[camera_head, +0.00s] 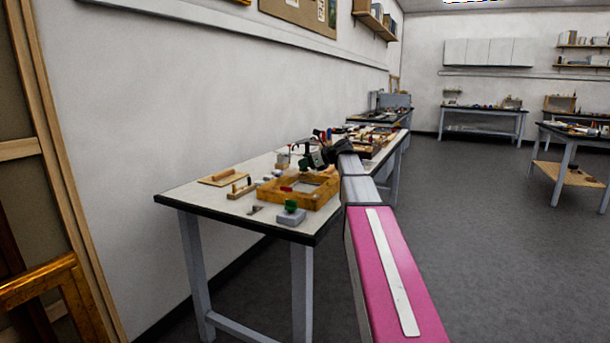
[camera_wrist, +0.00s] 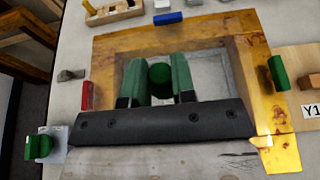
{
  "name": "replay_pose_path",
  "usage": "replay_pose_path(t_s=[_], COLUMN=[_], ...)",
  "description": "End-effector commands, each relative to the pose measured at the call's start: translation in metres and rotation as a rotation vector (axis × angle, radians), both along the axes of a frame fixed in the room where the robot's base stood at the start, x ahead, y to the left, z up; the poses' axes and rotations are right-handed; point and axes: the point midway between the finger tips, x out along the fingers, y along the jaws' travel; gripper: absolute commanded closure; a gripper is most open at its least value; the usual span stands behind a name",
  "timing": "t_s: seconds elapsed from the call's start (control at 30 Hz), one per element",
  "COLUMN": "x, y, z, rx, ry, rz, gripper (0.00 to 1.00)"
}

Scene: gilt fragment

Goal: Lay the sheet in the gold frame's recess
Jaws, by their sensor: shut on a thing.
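The gold frame (camera_head: 277,196) lies flat on the near end of the worktable. In the wrist view the frame (camera_wrist: 110,50) surrounds an opening with a pale grey surface (camera_wrist: 212,72) inside, which looks like the sheet. I cannot tell whether it rests in the recess or is just above it. My gripper (camera_wrist: 160,85) is over this opening, its two green fingers shut on a round green knob (camera_wrist: 160,76). Whether the knob is fixed to the sheet is hidden. In the head view my gripper (camera_head: 313,165) is above the frame's far side. My dark gripper body hides the frame's near side.
Around the frame lie a red piece (camera_wrist: 86,95), a blue piece (camera_wrist: 168,18) and a green piece (camera_wrist: 277,74). A grey block with a green knob (camera_head: 291,214) stands at the table's near edge. A wooden board (camera_head: 218,179) lies at left. Tools crowd the far end.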

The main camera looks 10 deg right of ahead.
Motion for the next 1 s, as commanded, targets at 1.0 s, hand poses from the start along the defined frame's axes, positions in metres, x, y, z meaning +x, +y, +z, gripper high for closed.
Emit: replay_pose_path(t_s=[1.0], x=[0.013], y=[-0.001], z=[-0.053], rx=[0.000], ry=[0.000], rz=[0.000], gripper=[1.00])
